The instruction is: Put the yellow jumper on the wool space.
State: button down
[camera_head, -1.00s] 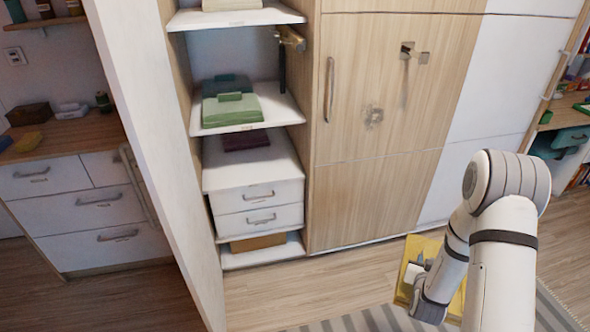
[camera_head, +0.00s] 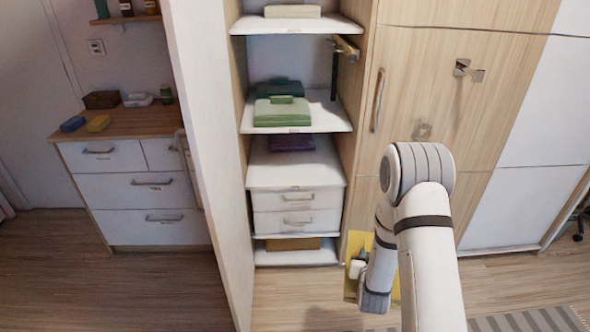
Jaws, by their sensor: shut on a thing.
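The yellow jumper (camera_head: 356,242) is a flat folded piece low in the picture, right of the shelf unit's foot. My gripper (camera_head: 358,266) is shut on it and holds it in front of the wardrobe; my arm hides much of both. The open shelf unit (camera_head: 258,178) has small labels on its shelf edges, too small to read, so I cannot tell which is the wool space. Green and dark teal folded clothes (camera_head: 281,108) lie on the middle shelf. A purple folded piece (camera_head: 292,143) lies on the surface above two small drawers.
A cream folded piece (camera_head: 292,11) lies on the top shelf and a brown one (camera_head: 292,244) on the bottom shelf. A tall white panel (camera_head: 207,150) stands left of the shelves. A wooden wardrobe door (camera_head: 440,100) with a handle stands right. Floor in front is clear.

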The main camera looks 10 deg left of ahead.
aim_at(301, 172)
jog(key=u, duration=0.4)
jog(key=i, duration=1)
jog(key=z, duration=0.45)
